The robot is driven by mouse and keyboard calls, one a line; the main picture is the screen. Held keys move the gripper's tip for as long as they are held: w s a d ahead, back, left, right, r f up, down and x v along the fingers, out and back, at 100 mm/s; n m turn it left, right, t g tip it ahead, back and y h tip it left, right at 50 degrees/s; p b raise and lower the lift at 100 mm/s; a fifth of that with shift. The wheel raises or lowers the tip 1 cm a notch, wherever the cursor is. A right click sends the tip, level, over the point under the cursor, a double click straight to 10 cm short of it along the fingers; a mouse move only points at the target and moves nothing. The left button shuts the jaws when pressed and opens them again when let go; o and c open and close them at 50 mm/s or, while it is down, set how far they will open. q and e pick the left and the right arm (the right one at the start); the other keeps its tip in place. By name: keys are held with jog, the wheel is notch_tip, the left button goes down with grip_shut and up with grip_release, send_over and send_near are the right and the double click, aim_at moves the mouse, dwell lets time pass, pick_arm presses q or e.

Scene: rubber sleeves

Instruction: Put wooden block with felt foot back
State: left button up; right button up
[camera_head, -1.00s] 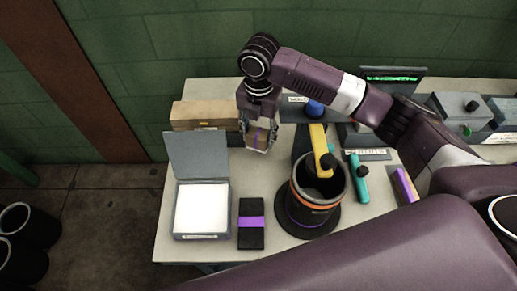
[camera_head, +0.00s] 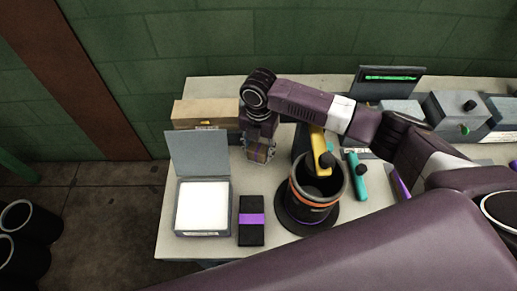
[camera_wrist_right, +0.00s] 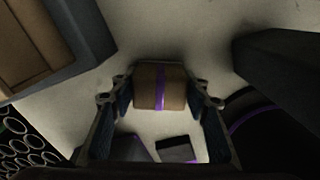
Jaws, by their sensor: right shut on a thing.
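A brown wooden block (camera_wrist_right: 147,88) with a purple stripe is between the fingers of my right gripper (camera_head: 261,153), which is shut on it. The block also shows, mostly covered by the fingers, in the head view. The gripper points down over the pale table, behind the black case and left of the dark cylinder. Whether the block touches the table I cannot tell. Its felt foot is not discernible. My left gripper is not in view.
A wooden box (camera_head: 205,107) stands back left. An open grey box (camera_head: 183,234) with a white inside stands front left. A black case (camera_head: 251,233) with a purple band lies beside it. A dark cylinder (camera_head: 305,213) with an orange ring stands to the right, near a yellow bar (camera_head: 318,143).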

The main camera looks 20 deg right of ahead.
aim_at(259, 147)
jog(key=o, duration=1)
notch_tip(259, 147, up, 12)
jog(key=shift+r+b, duration=0.15)
jog(key=shift+b, duration=1.05)
